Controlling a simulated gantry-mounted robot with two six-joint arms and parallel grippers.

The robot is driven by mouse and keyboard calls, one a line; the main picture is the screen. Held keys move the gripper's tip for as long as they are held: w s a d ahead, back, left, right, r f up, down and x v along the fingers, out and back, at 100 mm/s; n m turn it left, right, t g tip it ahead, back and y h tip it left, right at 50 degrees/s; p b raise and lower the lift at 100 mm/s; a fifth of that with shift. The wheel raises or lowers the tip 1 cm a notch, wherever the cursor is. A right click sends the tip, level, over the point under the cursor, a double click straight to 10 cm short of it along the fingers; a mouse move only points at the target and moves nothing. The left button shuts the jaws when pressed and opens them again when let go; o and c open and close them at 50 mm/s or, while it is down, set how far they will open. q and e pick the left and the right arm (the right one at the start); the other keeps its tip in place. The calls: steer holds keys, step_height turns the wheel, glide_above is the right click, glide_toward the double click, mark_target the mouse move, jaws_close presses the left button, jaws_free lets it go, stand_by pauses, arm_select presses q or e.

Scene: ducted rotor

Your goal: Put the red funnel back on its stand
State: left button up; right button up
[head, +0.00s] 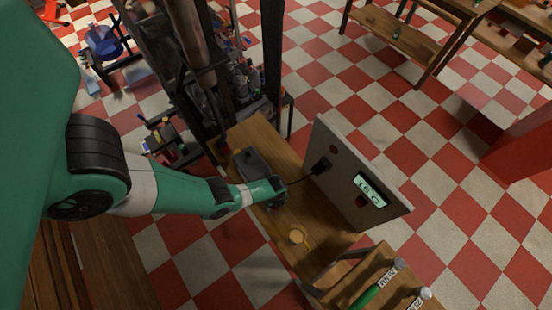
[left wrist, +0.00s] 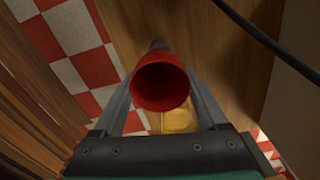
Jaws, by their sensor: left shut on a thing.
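A red funnel (left wrist: 160,85) is between the two fingers of my left gripper (left wrist: 160,62) in the left wrist view, its wide round mouth facing the camera. The gripper is shut on it. A dark shape shows just beyond the funnel. In the head view my left gripper (head: 278,190) is above the wooden bench (head: 285,215), and I cannot make out the funnel there. I cannot pick out the funnel's stand for sure. My right gripper is not in view.
A panel with a lit display (head: 369,190) and black cable stands on the right. A dark grey box (head: 254,164) sits behind my gripper. Green-handled tools (head: 367,297) are lower right.

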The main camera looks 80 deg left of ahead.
arm_select(q)
steer(key=shift+f+b, duration=2.05)
steer(key=shift+f, duration=0.2)
steer(key=o, duration=1.3)
steer(key=shift+c, duration=0.2)
steer(key=shift+r, duration=0.15)
step_height(320, 180, up, 12)
steer(key=p, duration=1.1)
steer(key=shift+f+p, duration=0.2)
steer(key=shift+p, duration=0.2)
steer(key=shift+f, duration=0.1)
